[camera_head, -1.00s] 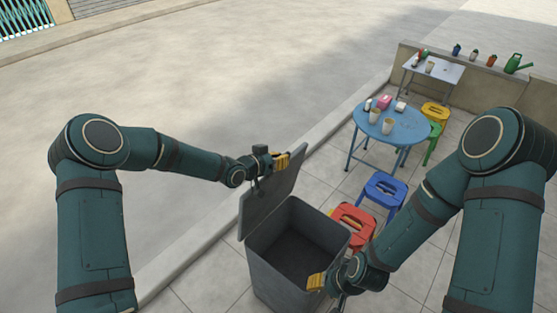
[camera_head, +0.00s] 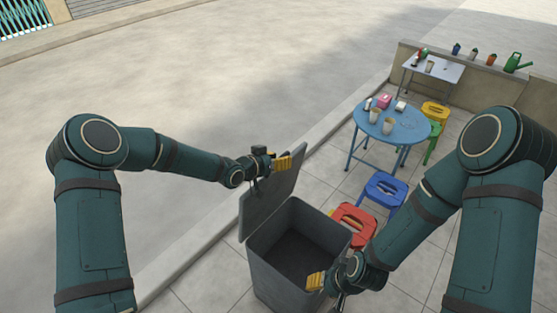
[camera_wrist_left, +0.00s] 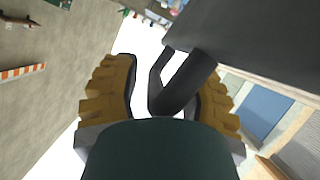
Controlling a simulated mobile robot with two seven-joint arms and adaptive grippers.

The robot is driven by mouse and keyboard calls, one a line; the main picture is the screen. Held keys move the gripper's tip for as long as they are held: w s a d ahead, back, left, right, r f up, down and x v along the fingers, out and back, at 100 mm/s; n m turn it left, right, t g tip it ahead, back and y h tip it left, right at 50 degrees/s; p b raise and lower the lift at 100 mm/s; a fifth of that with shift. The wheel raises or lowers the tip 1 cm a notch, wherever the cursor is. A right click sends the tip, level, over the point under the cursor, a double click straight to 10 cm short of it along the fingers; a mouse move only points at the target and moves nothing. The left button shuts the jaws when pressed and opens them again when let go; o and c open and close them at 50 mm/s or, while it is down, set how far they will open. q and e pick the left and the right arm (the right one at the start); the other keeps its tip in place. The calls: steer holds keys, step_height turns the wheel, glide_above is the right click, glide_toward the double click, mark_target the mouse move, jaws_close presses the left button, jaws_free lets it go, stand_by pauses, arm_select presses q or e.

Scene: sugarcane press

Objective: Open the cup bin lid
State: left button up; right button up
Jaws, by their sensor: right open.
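The grey cup bin (camera_head: 280,274) stands on the paving with its mouth open and its dark inside showing. Its lid (camera_head: 268,208) stands up, tilted, at the bin's left side. My left gripper (camera_head: 283,162) is at the lid's upper edge. In the left wrist view, a dark handle-like bar (camera_wrist_left: 180,85) lies between my left gripper's yellow fingers (camera_wrist_left: 160,92), beside the dark panel of the lid (camera_wrist_left: 260,40). A gap shows on the bar's left; whether the fingers grip it is unclear. My right gripper (camera_head: 316,282) is open and empty at the bin's front right rim.
A red stool (camera_head: 352,222) stands close to the bin's right side. Beyond are a blue stool (camera_head: 384,188), a round blue table (camera_head: 390,128) with cups, and a yellow stool (camera_head: 436,112). A kerb (camera_head: 205,232) runs behind the bin; the road beyond is clear.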

arm_select(q)
steer(key=shift+r, duration=0.1)
steer(key=v, duration=1.2)
steer(key=shift+a, duration=0.1)
